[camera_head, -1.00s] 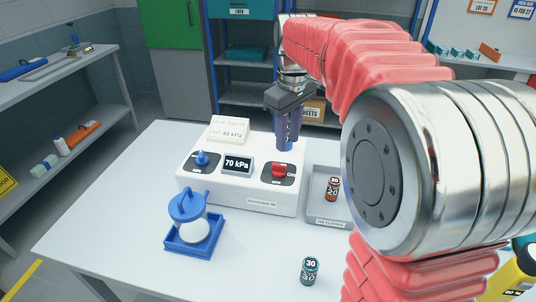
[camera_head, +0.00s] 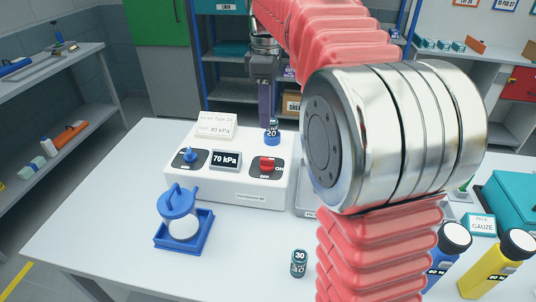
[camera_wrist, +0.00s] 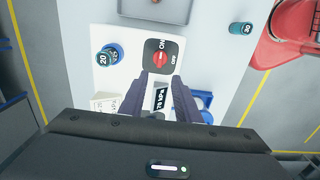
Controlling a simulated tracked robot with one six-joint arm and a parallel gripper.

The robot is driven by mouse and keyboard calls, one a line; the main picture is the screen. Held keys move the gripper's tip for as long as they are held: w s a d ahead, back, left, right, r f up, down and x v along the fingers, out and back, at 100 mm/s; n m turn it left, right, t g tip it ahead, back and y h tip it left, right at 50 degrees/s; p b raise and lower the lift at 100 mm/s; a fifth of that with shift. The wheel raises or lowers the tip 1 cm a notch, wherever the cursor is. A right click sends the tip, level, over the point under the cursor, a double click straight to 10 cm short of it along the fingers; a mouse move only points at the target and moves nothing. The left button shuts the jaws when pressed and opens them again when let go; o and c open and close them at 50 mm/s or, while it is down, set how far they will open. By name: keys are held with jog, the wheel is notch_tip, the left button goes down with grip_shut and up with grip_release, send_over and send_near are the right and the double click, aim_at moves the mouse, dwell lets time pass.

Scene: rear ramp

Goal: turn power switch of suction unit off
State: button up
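The white suction unit (camera_head: 240,187) stands on the table with a red power switch (camera_head: 266,164) on a dark plate. ON is printed at its right and OFF below it. The switch also shows in the wrist view (camera_wrist: 160,57), just beyond my fingertips; its exact setting is hard to tell. A display (camera_head: 226,160) reads 70 kPa, left of the switch. My gripper (camera_head: 265,119) hangs above the unit's back edge, pointing down. In the wrist view my gripper (camera_wrist: 165,76) has its fingers apart with nothing between them, and does not touch the switch.
A blue dial (camera_head: 189,155) and a card (camera_head: 215,125) are on the unit's left. A vial marked 20 (camera_head: 272,130) stands in a blue holder behind the switch. A jar in a blue tray (camera_head: 184,230) and a vial marked 30 (camera_head: 299,263) stand in front.

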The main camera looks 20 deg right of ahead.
aim_at(267, 158)
jog(key=shift+f, duration=0.1)
notch_tip(267, 158, down, 14)
jog(key=shift+r, duration=0.2)
dwell(0.4)
jog(key=shift+c, duration=0.3)
jog(key=shift+s, duration=0.1)
grip_shut()
jog(key=shift+d, duration=0.15)
